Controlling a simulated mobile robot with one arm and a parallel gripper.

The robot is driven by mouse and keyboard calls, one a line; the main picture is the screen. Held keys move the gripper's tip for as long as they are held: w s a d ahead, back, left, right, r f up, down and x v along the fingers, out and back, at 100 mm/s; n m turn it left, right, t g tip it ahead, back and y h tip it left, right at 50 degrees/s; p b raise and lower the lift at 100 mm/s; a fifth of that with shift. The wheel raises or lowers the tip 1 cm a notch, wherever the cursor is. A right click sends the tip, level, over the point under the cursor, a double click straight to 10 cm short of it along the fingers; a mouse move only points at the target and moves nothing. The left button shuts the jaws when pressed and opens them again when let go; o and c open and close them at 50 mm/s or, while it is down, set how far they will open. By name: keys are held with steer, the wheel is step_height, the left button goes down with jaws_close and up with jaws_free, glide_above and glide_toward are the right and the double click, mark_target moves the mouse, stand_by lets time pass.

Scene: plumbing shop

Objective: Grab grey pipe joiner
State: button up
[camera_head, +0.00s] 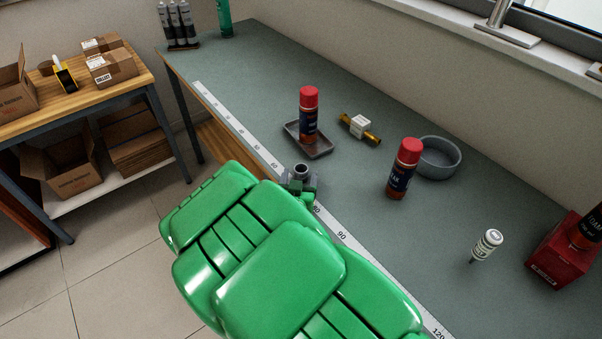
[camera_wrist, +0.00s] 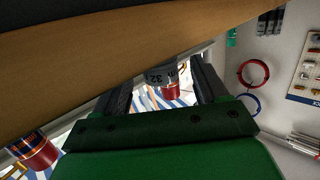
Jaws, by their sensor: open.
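The grey pipe joiner (camera_head: 301,170) stands near the bench's front edge, by the ruler strip. Its round open top shows in the head view, and my gripper (camera_head: 300,186) hides its lower part. In the wrist view the joiner (camera_wrist: 160,75), with a "32" mark, shows between the two dark fingers of my gripper (camera_wrist: 163,88). The fingers are open, one on each side of it. I cannot tell whether either finger touches it.
Past the joiner, a red-capped can (camera_head: 308,115) stands in a grey tray (camera_head: 318,150). A second red-capped can (camera_head: 404,168) stands by a round grey dish (camera_head: 440,158). A brass fitting with a white label (camera_head: 360,127) lies between. The bench's middle (camera_head: 350,190) is clear.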

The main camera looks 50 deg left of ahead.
mark_target(302, 169)
steer(key=x, duration=0.3)
steer(key=shift+d+f, duration=0.1)
steer(key=shift+f, duration=0.1)
steer(key=shift+x, duration=0.95)
steer(key=shift+c, duration=0.4)
steer(key=c, duration=1)
